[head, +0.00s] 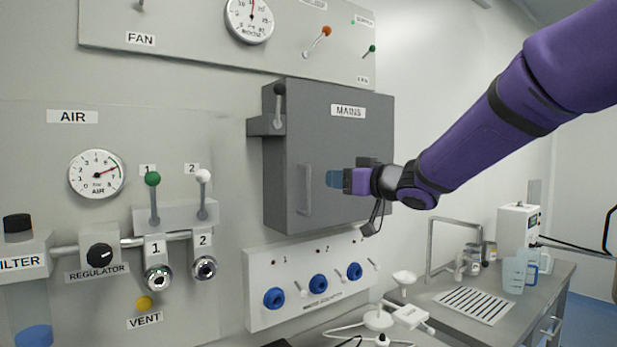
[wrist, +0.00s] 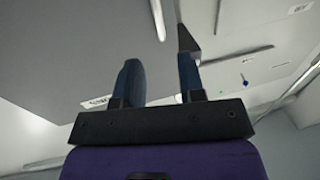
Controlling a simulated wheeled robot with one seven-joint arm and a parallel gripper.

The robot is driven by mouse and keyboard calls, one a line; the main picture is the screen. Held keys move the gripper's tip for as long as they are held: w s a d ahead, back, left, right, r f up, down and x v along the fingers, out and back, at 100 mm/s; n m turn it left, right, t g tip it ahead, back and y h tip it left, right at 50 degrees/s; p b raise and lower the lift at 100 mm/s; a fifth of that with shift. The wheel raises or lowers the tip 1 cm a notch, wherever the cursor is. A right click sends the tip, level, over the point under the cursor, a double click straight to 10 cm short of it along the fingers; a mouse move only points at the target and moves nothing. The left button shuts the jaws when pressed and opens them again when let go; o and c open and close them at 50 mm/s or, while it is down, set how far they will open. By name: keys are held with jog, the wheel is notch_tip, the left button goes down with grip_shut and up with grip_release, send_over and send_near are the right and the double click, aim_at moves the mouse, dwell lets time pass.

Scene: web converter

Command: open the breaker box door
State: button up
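The breaker box (head: 335,140) is a dark grey wall box labelled MAINS, and its front door appears closed. A vertical grey bar handle (head: 304,190) is on the left part of the door. My gripper (head: 333,179) is in front of the door, to the right of the handle and apart from it. In the wrist view my gripper (wrist: 158,75) has its two blue fingers spread with nothing between them. A pale bar (wrist: 157,18) shows beyond the fingertips and looks like the door handle; the exact distance is hard to tell.
A lever (head: 279,105) is on a bracket at the box's left side. Below is a panel with blue knobs (head: 318,284). Air valves (head: 153,195) and a gauge (head: 96,174) are on the left wall. A counter (head: 470,300) stands at lower right.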

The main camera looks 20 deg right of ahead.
send_over(308, 208)
jog(key=shift+w+d, duration=0.15)
jog(key=shift+w, duration=0.2)
grip_shut()
